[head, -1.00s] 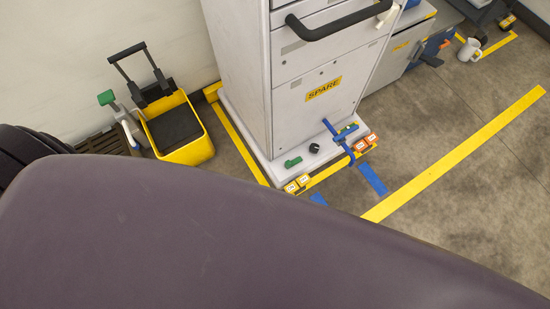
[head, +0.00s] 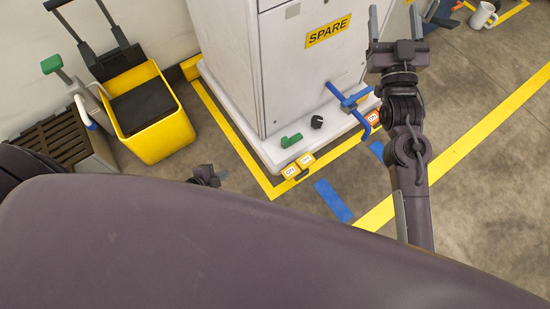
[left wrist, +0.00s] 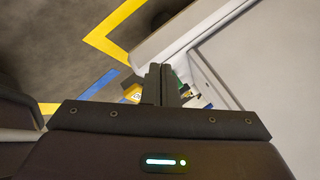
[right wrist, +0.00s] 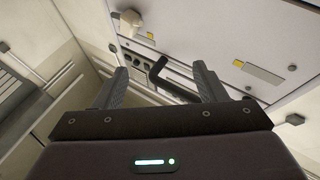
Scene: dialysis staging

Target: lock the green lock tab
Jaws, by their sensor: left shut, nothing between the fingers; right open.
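The green lock tab (head: 291,140) sits on the white base ledge of the SPARE cabinet (head: 270,75), left of a black knob (head: 317,122). My left gripper (head: 219,175) is low at the front left, apart from the tab, mostly hidden behind my body. In the left wrist view its fingers (left wrist: 161,80) are together and empty. A sliver of green (left wrist: 183,92) shows just behind them, partly hidden. My right gripper (head: 395,25) is raised at the right of the cabinet, open and empty.
A blue lever (head: 352,100) stands on the ledge, right of the knob. Yellow tags (head: 298,166) and an orange tag (head: 373,117) are along its edge. A yellow bucket (head: 160,135) stands at left.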

